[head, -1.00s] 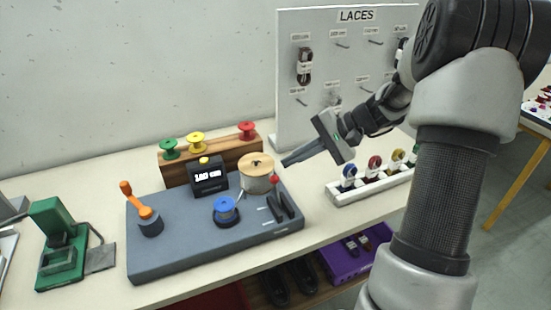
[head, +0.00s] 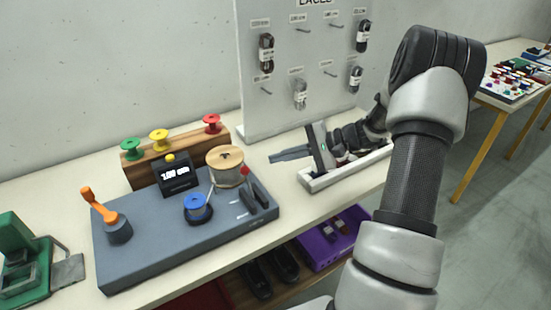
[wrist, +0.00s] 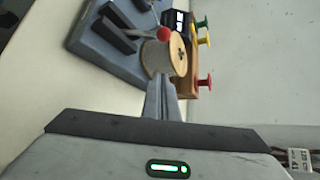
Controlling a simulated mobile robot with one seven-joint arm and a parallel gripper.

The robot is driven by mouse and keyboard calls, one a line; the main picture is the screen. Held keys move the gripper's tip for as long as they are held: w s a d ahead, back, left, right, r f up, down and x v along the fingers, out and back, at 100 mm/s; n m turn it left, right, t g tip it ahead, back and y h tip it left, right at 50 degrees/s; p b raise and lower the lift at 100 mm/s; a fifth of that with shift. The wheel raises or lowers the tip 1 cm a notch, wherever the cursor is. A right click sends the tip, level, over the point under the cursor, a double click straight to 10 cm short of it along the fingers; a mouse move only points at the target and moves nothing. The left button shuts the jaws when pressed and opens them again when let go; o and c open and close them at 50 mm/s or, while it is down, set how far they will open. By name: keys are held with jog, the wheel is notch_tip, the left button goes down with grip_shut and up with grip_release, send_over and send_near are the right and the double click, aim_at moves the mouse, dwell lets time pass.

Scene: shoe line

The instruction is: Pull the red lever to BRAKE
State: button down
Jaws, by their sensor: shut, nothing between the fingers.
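The red lever is a short dark arm with a red knob (head: 244,170) at the right end of the grey machine base (head: 165,240). Its red knob also shows in the wrist view (wrist: 163,34), in front of the wooden-topped spool. My gripper (head: 272,158) is shut and empty. It points left, a little to the right of the red knob in the head view, and is apart from it. In the wrist view the closed fingers (wrist: 160,84) point up toward the spool, below the knob. The lettering beside the lever is too small to read.
A rack of coloured spools (head: 140,174) is behind. The LACES board (head: 290,100) rises behind my gripper. A white tray (head: 320,182) lies under my wrist.

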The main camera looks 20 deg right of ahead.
aim_at(249, 183)
jog(key=x, duration=0.7)
jog(key=shift+a+f, duration=0.15)
jog(key=shift+a, duration=0.1)
jog(key=s+r, duration=0.1)
jog(key=s+a+r, duration=0.1)
jog(key=shift+s+a+p, duration=0.1)
jog(key=shift+s+p, duration=0.2)
jog(key=shift+s, duration=0.2)
jog(key=shift+s+b, duration=0.1)
jog(key=shift+b, duration=0.55)
